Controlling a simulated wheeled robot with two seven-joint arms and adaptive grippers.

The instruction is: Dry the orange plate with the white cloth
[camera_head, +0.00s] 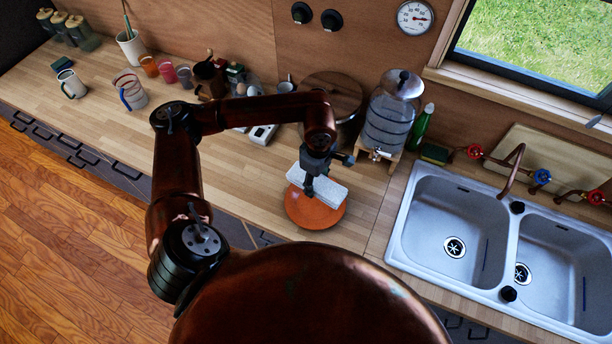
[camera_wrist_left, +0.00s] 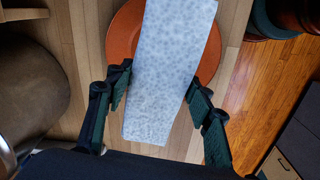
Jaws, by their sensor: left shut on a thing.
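The orange plate (camera_head: 314,212) lies flat on the wooden counter, left of the sink. The white cloth (camera_head: 326,187), with a faint grey pattern, lies over the far part of the plate. My left gripper (camera_head: 309,188) is above the plate and shut on the cloth. In the left wrist view the cloth (camera_wrist_left: 172,70) runs as a long strip between the fingers (camera_wrist_left: 158,108) and across the plate (camera_wrist_left: 125,38). The plate's middle is hidden under the cloth. My right gripper is not in view.
The double sink (camera_head: 455,225) is to the right. A glass water dispenser (camera_head: 390,112) on a wooden stand and a large round pot (camera_head: 336,92) stand behind the plate. Cups, including a white mug (camera_head: 72,84), stand at the left. The counter front is mostly bare.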

